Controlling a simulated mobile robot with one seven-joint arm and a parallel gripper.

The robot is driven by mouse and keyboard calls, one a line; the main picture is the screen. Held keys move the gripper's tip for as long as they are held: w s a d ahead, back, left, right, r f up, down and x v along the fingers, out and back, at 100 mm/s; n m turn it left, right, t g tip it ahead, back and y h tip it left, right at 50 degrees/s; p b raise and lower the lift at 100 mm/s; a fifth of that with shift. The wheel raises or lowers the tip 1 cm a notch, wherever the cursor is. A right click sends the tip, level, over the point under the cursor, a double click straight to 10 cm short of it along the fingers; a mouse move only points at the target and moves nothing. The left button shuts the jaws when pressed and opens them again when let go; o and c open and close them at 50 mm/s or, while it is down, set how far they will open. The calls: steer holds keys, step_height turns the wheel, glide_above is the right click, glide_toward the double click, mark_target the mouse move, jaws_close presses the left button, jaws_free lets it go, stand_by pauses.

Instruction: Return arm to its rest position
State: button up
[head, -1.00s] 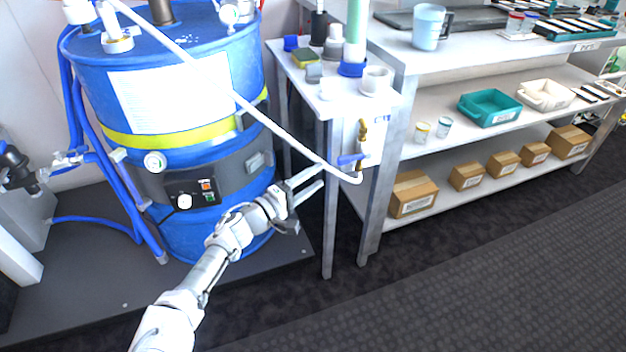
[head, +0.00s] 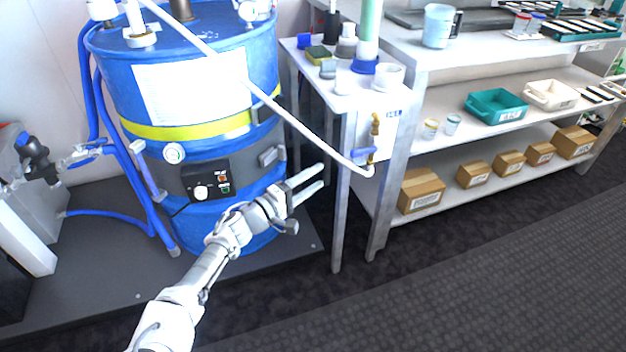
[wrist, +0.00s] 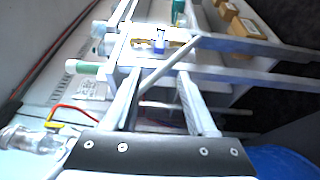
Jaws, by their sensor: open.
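My gripper (head: 306,186) is at the end of my arm, in front of the lower right side of the blue drum (head: 210,90). Its two fingers are apart and empty, pointing right toward the small side table. In the wrist view my gripper (wrist: 162,103) also shows two spread fingers with nothing between them. A white hose (head: 300,125) runs from the drum top down to a brass valve with a blue handle (head: 365,152), above and to the right of the fingers. In the head view the fingers look apart from the hose and the table leg.
The small side table (head: 350,100) holds bottles and cups. A steel shelf unit (head: 470,145) with a teal bin (head: 496,105) and several cardboard boxes (head: 421,190) stands at right. Blue hoses (head: 120,150) run left of the drum. The dark floor (head: 450,290) at front right is clear.

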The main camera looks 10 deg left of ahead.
stand_by(0.4)
steer(key=s+d+f+m+g, duration=0.2)
steer(key=d+m+g, duration=0.55)
steer(key=d, duration=0.75)
steer(key=s+d+r+m+g+y, duration=0.2)
steer(key=s+d+g+y, duration=0.3)
steer(key=s+d+g, duration=0.25)
steer(key=s+d+r+m+t+y, duration=0.1)
steer(key=s+d+r+t+y, duration=0.15)
steer(key=s+r, duration=0.75)
steer(key=s+d+r+t+y, duration=0.1)
steer(key=s+r+t+y, duration=0.25)
steer(key=s+r, duration=0.7)
step_height(320, 180, up, 26)
steer(key=p, duration=2.6)
steer(key=shift+w+a+r+p, duration=0.25)
steer(key=shift+w+a+p, duration=0.05)
steer(key=shift+w+a, duration=0.05)
